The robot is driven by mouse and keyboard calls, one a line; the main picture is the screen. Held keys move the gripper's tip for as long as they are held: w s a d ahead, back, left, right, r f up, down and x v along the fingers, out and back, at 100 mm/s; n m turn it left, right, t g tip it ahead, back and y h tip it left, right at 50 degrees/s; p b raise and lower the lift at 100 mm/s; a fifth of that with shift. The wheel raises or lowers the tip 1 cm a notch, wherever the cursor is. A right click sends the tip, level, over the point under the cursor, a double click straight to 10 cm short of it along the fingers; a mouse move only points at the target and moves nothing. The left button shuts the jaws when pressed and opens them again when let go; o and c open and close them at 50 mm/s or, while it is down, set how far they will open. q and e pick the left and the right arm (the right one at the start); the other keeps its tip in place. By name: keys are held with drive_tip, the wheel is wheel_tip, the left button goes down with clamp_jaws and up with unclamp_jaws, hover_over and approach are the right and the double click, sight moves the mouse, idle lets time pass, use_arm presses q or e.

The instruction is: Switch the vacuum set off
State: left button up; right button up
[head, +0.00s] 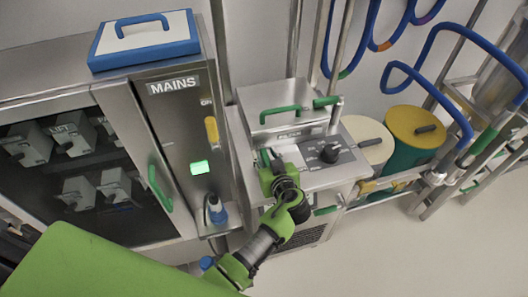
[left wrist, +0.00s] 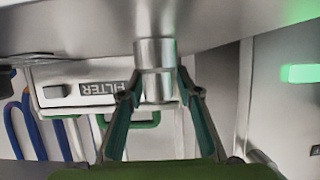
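The vacuum set is the steel unit (head: 292,113) with a grey lid, green handles and a FILTER label. It also shows in the left wrist view (left wrist: 70,84). A black rotary knob (head: 329,152) sits on its dark dial plate, to the right of my left gripper (head: 269,158). The gripper is at the unit's left front. In the left wrist view, the gripper's (left wrist: 160,82) two teal fingers stand apart, one on each side of a short round metal post (left wrist: 155,60). I cannot tell whether they touch it. My right gripper is not in view.
The MAINS cabinet (head: 178,120) with a lit green lamp (head: 199,167) stands left of the unit. A blue-edged box (head: 145,42) lies on top. White and yellow-topped drums (head: 415,126) and blue hoses (head: 400,70) are at right. The floor (head: 410,245) at lower right is clear.

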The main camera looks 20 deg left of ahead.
use_arm(q)
clamp_jaws()
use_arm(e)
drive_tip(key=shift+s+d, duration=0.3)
